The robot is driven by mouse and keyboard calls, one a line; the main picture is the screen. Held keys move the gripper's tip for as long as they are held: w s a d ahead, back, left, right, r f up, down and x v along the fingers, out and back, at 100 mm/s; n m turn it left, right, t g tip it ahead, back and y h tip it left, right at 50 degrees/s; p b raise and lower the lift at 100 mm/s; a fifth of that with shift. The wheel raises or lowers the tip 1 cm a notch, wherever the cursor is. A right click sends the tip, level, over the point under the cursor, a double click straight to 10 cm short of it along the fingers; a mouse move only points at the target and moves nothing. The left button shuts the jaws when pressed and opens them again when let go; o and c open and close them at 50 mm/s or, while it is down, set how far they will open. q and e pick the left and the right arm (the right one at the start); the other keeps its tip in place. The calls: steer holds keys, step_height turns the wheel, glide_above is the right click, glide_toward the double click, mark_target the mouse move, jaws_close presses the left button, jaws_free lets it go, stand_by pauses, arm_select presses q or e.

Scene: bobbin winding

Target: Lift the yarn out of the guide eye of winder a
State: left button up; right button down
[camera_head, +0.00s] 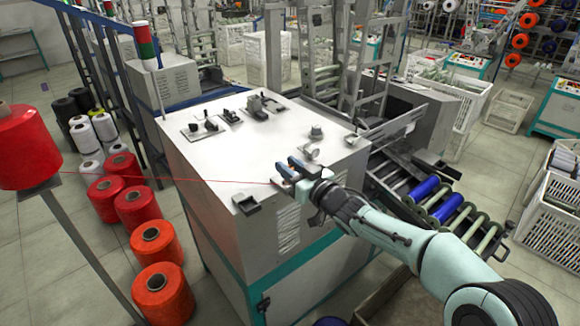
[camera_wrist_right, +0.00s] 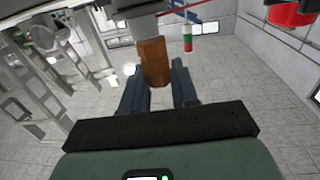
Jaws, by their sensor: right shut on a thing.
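The red yarn (camera_head: 180,182) runs taut from the red cone (camera_head: 26,145) at the left across the white winder top (camera_head: 240,157) to my right gripper (camera_head: 284,172). My right gripper is at the near right part of the winder top. In the right wrist view, its fingers are shut on a brown end piece (camera_wrist_right: 154,62), with a short stretch of red yarn (camera_wrist_right: 183,8) beyond it. Small metal fittings (camera_head: 203,127) stand on the winder top. I cannot make out the guide eye or whether the yarn lies in it. My left gripper is not in view.
Several red cones (camera_head: 156,243) stand on the floor left of the winder. A dark metal bracket (camera_head: 246,204) sits at the near left edge of the top. White crates (camera_head: 560,220) stand further right.

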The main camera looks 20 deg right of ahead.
steer(key=shift+f+b, duration=0.7)
steer(key=shift+f, duration=0.25)
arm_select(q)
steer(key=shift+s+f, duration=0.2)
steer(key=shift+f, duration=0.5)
arm_select(e)
steer(key=shift+r, duration=0.15)
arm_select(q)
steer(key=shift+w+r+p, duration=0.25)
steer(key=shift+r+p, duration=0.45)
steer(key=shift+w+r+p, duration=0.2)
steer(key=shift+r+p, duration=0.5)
arm_select(e)
steer(key=shift+r, duration=1.45)
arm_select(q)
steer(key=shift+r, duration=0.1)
arm_select(e)
steer(key=shift+r, duration=0.1)
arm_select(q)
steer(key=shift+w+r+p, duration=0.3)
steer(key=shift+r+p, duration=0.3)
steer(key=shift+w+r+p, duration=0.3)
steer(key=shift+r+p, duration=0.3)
arm_select(e)
steer(key=shift+r, duration=1.35)
